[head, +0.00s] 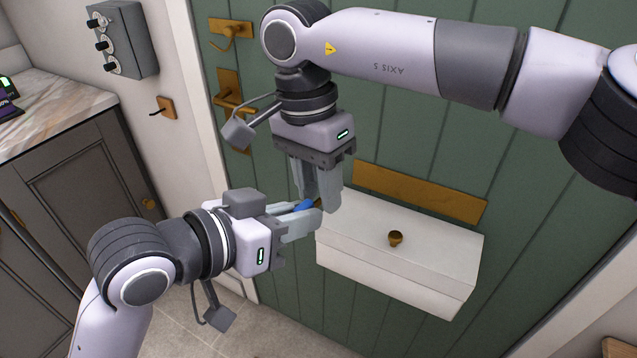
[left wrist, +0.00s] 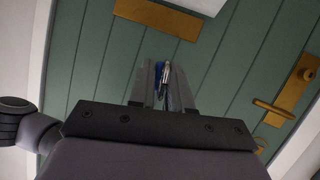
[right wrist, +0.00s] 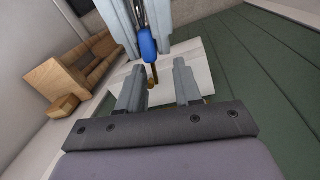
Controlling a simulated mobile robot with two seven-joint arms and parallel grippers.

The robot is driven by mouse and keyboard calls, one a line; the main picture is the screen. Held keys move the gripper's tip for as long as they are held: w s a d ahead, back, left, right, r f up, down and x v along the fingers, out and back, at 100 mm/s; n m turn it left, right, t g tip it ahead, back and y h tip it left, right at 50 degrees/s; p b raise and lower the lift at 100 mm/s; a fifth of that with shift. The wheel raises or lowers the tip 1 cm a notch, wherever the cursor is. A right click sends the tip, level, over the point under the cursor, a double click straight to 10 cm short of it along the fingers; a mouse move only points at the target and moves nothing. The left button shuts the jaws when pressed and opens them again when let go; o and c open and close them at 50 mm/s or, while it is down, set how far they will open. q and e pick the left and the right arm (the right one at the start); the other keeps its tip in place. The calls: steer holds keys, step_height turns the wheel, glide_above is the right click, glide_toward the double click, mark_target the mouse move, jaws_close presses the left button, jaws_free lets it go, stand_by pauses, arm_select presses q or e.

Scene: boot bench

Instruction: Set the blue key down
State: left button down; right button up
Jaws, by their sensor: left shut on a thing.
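The blue key (head: 303,206) is between the fingers of my left gripper (head: 306,222), which is shut on its blue head, in front of the green door. The key also shows in the left wrist view (left wrist: 159,70) between the fingertips. In the right wrist view the blue head (right wrist: 147,45) is held by my left fingers, and its brass-coloured shaft points down toward the space between my right fingers. My right gripper (head: 321,205) points down just beside the key; its fingers are apart in the right wrist view (right wrist: 158,88). I cannot tell whether they touch the key.
A white box (head: 400,250) with a brass knob (head: 395,238) is on the green door (head: 400,140), below a brass plate (head: 420,192). A brass door handle (head: 232,103) is left of it. A grey cabinet (head: 85,190) stands at left. Wooden furniture (right wrist: 75,75) shows in the right wrist view.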

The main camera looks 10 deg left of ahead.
jaws_close()
arm_select(q)
steer(key=c, duration=1)
jaws_free()
steer(key=shift+f, duration=0.1)
